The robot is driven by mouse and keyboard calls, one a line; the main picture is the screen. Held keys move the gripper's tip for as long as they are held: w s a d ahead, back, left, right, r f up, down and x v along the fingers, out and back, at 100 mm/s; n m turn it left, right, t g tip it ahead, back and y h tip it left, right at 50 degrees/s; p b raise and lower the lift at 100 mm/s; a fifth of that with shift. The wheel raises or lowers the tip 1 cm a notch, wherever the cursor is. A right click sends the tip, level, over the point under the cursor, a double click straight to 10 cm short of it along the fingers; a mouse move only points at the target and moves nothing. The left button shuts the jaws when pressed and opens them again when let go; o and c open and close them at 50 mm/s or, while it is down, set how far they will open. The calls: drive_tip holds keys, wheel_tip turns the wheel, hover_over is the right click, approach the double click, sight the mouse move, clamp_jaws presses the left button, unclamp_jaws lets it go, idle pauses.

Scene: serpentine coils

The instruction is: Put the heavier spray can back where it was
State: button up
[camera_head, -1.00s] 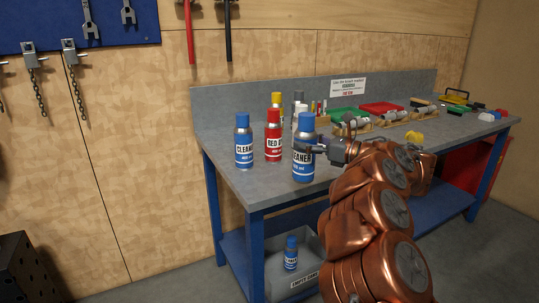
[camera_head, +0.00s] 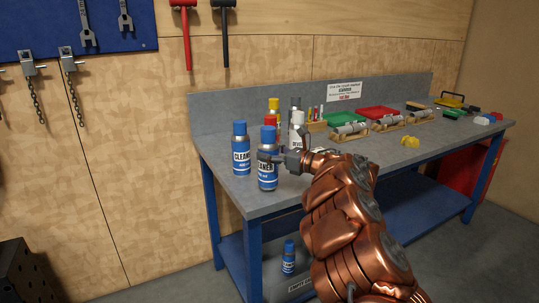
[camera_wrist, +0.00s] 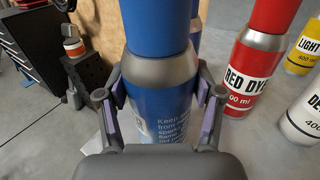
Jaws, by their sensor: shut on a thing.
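My gripper (camera_head: 277,158) is shut on a blue-capped CLEANER spray can (camera_head: 267,178), which is upright at the left end of the bench. Whether its base touches the top is unclear. In the wrist view my fingers (camera_wrist: 160,104) are on both sides of the held can (camera_wrist: 160,72). A second, similar CLEANER can (camera_head: 241,152) stands close to its left. A third small blue-capped can (camera_head: 288,257) is in the bin below the bench. The frames do not show which can is heavier.
Behind the held can stand a red can (camera_wrist: 252,75), partly hidden in the head view, a white can (camera_head: 297,130) and a yellow can (camera_head: 274,105). The bench top (camera_head: 225,190) is clear near its front left corner. Trays and parts lie farther right.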

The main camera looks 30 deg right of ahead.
drive_tip(key=shift+f, duration=0.45)
drive_tip(key=shift+f+b, duration=0.25)
drive_tip(key=shift+b, duration=0.1)
drive_tip(key=o, duration=1.5)
drive_tip(key=shift+r, duration=0.1)
drive_tip(key=b+v, duration=0.1)
drive_tip(key=v, duration=1.1)
drive_tip(key=shift+r+b, duration=0.1)
drive_tip(key=shift+b, duration=0.25)
